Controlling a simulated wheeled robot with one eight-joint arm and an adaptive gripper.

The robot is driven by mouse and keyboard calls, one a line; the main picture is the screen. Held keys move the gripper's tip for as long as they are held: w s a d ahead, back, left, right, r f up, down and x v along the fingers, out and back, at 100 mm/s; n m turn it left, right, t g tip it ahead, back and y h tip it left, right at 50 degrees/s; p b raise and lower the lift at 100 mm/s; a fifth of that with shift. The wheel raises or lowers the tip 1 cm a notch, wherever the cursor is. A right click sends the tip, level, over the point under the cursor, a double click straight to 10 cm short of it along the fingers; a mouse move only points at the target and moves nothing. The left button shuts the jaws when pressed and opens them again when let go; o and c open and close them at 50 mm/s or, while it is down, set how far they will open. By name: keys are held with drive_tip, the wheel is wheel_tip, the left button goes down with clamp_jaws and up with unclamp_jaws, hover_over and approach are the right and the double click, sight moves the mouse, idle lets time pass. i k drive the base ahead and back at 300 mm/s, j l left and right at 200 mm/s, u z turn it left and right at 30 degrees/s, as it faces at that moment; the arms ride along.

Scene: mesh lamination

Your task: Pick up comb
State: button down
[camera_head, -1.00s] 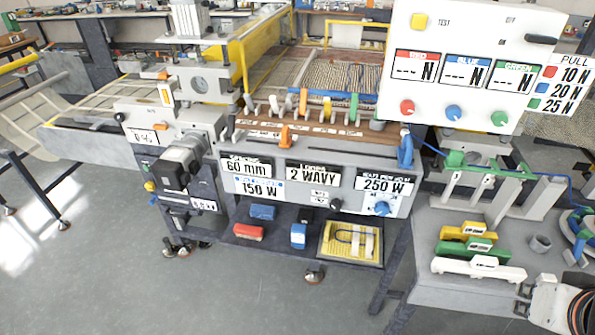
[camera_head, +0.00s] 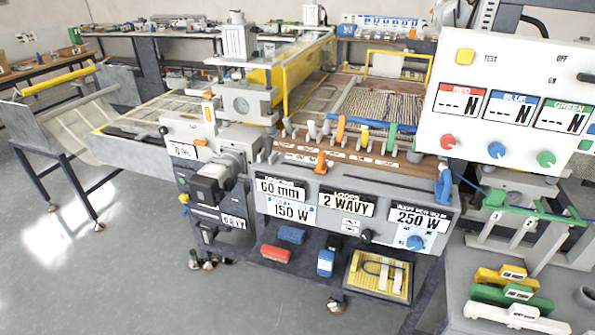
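No single thing is clearly marked as the comb. On the right bench lie three long handled pieces side by side: a yellow piece (camera_head: 492,277), a green piece (camera_head: 488,294) and a white piece (camera_head: 490,312). Their small labels are unreadable, and I cannot tell whether they have teeth. My gripper is not in view.
The machine's front panel (camera_head: 340,228) reads 60 mm, 2 WAVY and 250 W. A shelf below holds a red block (camera_head: 276,253), blue blocks and a yellow tray (camera_head: 354,284). A white force panel (camera_head: 470,115) overhangs the right. Grey floor (camera_head: 130,270) is clear at front left.

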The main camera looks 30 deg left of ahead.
sight(508, 273)
drive_tip(key=i+l, duration=0.3)
drive_tip(key=l, duration=0.15)
drive_tip(key=i+l, duration=0.25)
drive_tip(key=l, duration=0.2)
drive_tip(key=i+l, duration=0.3)
drive_tip(key=l, duration=0.15)
drive_tip(key=j+u, duration=0.05)
